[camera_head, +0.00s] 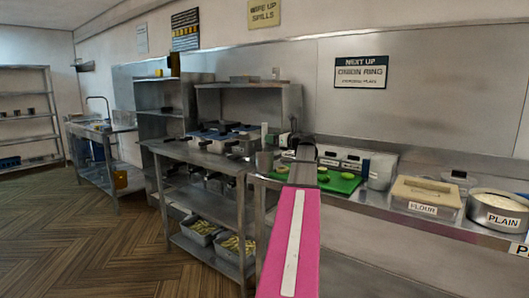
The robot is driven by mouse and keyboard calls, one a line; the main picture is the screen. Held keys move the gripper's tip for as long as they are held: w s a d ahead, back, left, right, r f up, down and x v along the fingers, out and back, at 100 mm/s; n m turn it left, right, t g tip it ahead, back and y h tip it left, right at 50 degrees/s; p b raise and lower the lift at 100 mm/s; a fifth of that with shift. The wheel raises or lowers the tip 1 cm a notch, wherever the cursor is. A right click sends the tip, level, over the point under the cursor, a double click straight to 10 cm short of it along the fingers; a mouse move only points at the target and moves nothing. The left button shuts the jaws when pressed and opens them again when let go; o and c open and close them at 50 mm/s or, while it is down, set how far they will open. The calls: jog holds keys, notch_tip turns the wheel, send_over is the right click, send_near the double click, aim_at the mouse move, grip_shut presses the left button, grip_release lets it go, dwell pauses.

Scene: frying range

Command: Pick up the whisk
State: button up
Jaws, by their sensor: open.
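I cannot make out a whisk in this view; it may be hidden behind my arm or too small to tell. My gripper (304,152) is at the far end of my pink arm, over the steel counter near the green cutting board (338,183). The gripper is open, and I see nothing held in it. Its fingertips are small and hard to make out. Sliced green pieces (322,178) lie on the board.
Right of the board are a labelled steel pot (381,171), a flour bin (426,198) and a round bowl marked PLAIN (498,212). Pans (222,137) crowd the counter at left. Trays of pale food (236,247) sit on the lower shelf. The wooden floor (110,250) at left is clear.

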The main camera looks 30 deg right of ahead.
aim_at(265, 146)
jog(key=x, duration=0.5)
jog(key=shift+d+r, duration=0.1)
jog(key=shift+r, duration=0.15)
jog(key=c, duration=1)
